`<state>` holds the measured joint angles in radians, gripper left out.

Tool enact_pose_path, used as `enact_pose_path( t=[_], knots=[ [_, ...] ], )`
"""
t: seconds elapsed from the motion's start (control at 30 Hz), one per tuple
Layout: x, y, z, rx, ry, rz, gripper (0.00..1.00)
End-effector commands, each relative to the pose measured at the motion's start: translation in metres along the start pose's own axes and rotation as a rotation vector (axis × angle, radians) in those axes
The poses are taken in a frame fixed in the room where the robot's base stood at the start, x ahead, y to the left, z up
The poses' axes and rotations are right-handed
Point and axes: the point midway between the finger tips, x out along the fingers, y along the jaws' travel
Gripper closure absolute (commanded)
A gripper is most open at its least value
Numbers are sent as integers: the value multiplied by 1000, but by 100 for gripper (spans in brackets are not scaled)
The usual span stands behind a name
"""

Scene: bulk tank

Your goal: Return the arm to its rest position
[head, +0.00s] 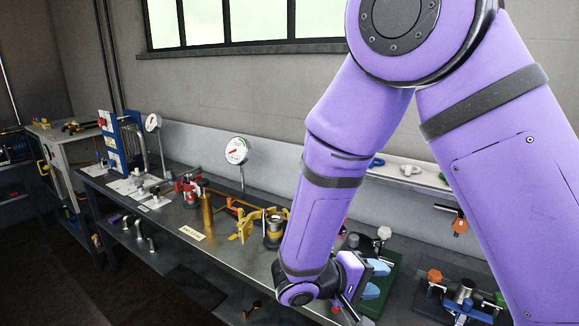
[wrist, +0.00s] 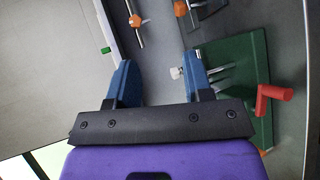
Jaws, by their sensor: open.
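My purple arm (head: 322,200) reaches down from the upper right across the right half of the head view. My gripper (wrist: 161,72) has its two blue fingers spread apart in the wrist view, with nothing between them. In the head view my gripper (head: 376,280) is low, over the right part of the bench near a green plate (head: 395,268). In the wrist view the green plate (wrist: 240,62) with a red handle (wrist: 275,93) lies to the right of the fingers. I cannot tell whether a finger touches it.
A long metal bench (head: 215,254) runs along the wall. It carries a white dial gauge (head: 237,151), a brass cylinder (head: 207,214), a yellow fitting (head: 243,226) and a blue panel (head: 110,140). An orange-knobbed fixture (head: 434,276) stands at the right. The floor (head: 60,275) at left is open.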

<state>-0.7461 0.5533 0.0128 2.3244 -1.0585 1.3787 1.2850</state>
Motion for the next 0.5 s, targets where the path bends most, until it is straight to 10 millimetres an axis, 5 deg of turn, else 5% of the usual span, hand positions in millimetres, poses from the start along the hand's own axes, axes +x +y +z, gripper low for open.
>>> enact_pose_path(
  t=[0.2, 0.5],
  knots=[
    [18, 55, 27, 34, -152, -195, 54],
    [31, 112, 71, 100, -258, -487, 54]
  ],
)
